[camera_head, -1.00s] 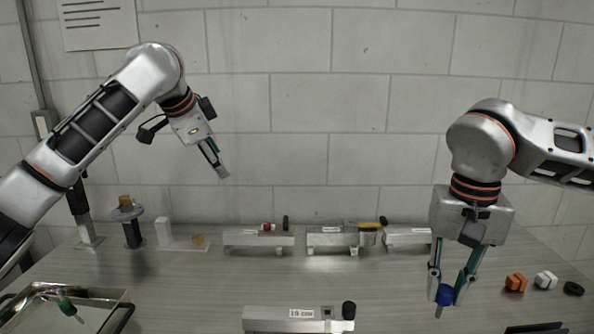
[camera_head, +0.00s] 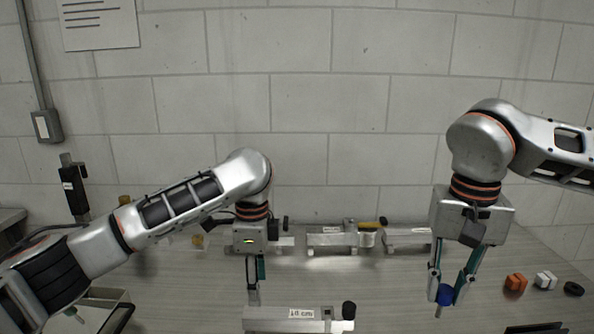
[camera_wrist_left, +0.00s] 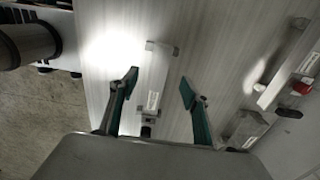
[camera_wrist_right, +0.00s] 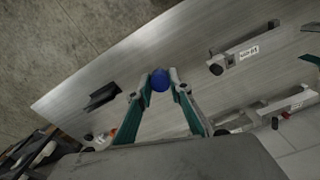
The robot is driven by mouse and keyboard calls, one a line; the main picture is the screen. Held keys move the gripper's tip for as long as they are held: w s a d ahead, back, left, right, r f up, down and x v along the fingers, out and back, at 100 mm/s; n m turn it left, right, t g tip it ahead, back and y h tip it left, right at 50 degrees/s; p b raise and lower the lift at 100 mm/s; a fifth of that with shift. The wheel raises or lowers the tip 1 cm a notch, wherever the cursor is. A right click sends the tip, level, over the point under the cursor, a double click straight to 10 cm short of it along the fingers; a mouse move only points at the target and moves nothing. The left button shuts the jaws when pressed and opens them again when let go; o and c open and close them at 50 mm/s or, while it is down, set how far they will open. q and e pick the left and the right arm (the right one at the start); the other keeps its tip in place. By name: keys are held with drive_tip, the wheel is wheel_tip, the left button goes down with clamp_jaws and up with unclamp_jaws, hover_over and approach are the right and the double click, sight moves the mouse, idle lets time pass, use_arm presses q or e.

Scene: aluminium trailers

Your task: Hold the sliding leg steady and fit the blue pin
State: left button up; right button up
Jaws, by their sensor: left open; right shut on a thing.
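An aluminium trailer part (camera_head: 275,325) with a "10 cm" label and a black knob (camera_head: 348,311) lies at the front middle of the table. Which piece is the sliding leg I cannot tell for sure. My left gripper (camera_head: 253,298) points down just above this part's left end. In the left wrist view its fingers (camera_wrist_left: 158,76) are open, with the aluminium part (camera_wrist_left: 155,72) showing between them, not gripped. My right gripper (camera_head: 446,292) is shut on the blue pin (camera_head: 445,298), held right of the part. The blue pin's round head (camera_wrist_right: 160,80) shows between the right fingertips.
Similar aluminium parts (camera_head: 335,240) stand in a row along the back. An orange piece (camera_head: 516,283), a white piece (camera_head: 545,281) and a black ring (camera_head: 573,289) lie at the right. A tray (camera_head: 105,296) sits at the front left.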

sight(259, 312)
use_arm(q)
drive_tip(key=shift+f, duration=5.6)
clamp_jaws()
drive_tip(key=shift+r, duration=0.1)
use_arm(e)
drive_tip(key=w+a+f, duration=0.2)
drive_tip(key=w+a, duration=0.4)
drive_tip(key=a, duration=0.2)
drive_tip(key=w+a+f, duration=0.3)
drive_tip(key=w+a, duration=0.4)
drive_tip(key=a, duration=0.2)
drive_tip(key=shift+a, duration=0.25)
